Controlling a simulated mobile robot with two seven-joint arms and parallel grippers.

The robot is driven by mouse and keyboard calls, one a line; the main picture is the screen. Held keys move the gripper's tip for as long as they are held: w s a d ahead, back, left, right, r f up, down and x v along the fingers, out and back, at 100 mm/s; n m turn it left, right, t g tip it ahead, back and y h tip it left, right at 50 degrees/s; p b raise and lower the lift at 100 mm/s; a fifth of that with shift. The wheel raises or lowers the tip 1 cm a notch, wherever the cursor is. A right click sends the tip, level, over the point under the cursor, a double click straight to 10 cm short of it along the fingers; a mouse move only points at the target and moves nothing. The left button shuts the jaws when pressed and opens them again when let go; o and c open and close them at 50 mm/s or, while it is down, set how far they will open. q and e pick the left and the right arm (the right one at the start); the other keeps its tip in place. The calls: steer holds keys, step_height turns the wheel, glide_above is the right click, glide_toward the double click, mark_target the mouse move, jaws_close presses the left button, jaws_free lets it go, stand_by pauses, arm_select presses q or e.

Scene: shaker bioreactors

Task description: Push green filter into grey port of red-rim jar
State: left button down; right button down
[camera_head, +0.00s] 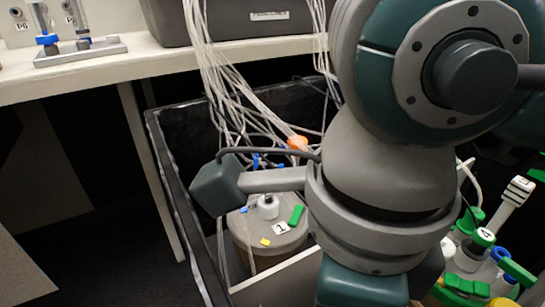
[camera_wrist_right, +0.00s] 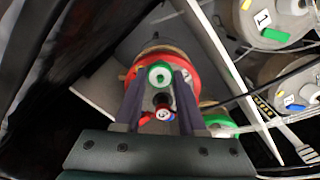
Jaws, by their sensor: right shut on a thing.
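The red-rim jar (camera_wrist_right: 194,72) stands below my right gripper in the right wrist view, its red rim partly covered by the fingers. My right gripper (camera_wrist_right: 158,84) is shut on the green filter (camera_wrist_right: 160,75), a green ring with a pale centre seen end-on between the fingertips. The filter is over the jar's top. I cannot make out the grey port, nor whether the filter touches it. A small red, white and blue fitting (camera_wrist_right: 163,114) shows between the fingers. In the head view my right arm hides the red-rim jar and this gripper. My left gripper is not in view.
A jar labelled 1 (camera_head: 262,248) stands in the black bin (camera_head: 165,165), beside a pale divider (camera_head: 285,279). White tubes (camera_head: 225,90) hang into the bin. Green and blue fittings, including one labelled 4 (camera_head: 484,237), crowd the right. A white bench (camera_head: 90,76) is behind.

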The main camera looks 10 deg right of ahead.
steer(key=shift+f, duration=0.2)
steer(key=shift+c, duration=2.1)
jaws_free()
